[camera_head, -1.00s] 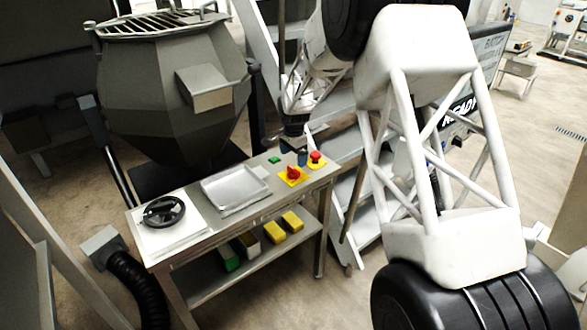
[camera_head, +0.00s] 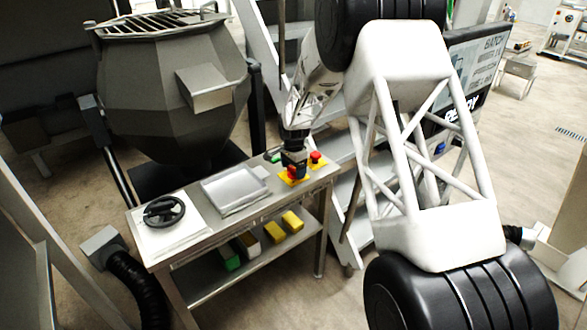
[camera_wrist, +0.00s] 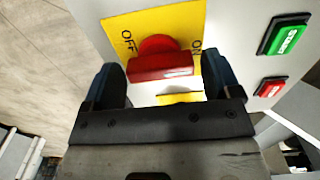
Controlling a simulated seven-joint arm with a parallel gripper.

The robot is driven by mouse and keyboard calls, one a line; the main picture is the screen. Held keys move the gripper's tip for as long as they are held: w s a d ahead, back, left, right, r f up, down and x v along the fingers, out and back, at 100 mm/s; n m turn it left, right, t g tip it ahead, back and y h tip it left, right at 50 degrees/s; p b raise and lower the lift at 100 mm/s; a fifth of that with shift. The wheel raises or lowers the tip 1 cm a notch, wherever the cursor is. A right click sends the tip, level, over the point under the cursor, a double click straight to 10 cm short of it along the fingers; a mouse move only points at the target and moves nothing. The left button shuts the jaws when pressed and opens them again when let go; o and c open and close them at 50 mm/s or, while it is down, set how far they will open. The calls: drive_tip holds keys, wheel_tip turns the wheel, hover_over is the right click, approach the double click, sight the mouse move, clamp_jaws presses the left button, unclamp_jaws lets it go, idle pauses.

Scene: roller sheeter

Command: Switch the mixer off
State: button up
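The mixer (camera_head: 165,110) is a large grey faceted vessel at the upper left of the head view. Its red rotary switch (camera_wrist: 162,62) sits on a yellow plate (camera_wrist: 185,22) marked OFF at left and ON at right in the wrist view. The switch's bar lies roughly crosswise in that view; I cannot tell which label it points to. My gripper (camera_wrist: 160,85) is open, with one dark finger beside each end of the bar; contact is not clear. In the head view my gripper (camera_head: 293,163) is right over the switch (camera_head: 292,174), partly hiding it.
A green START button (camera_wrist: 287,37) and a red button (camera_wrist: 270,87) are right of the switch. A red mushroom button (camera_head: 316,157) stands close by on the table (camera_head: 225,213). A metal tray (camera_head: 235,190) and black handwheel (camera_head: 164,211) lie further left. Stairs stand behind.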

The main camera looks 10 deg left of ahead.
drive_tip(key=c, duration=0.7)
drive_tip(key=shift+n, duration=0.3)
drive_tip(key=n, duration=0.8)
drive_tip(key=shift+n, duration=0.4)
drive_tip(key=n, duration=0.4)
drive_tip(key=shift+n, duration=0.3)
drive_tip(key=shift+r+n, duration=0.1)
drive_tip(key=shift+n, duration=1.9)
drive_tip(key=shift+o, duration=0.2)
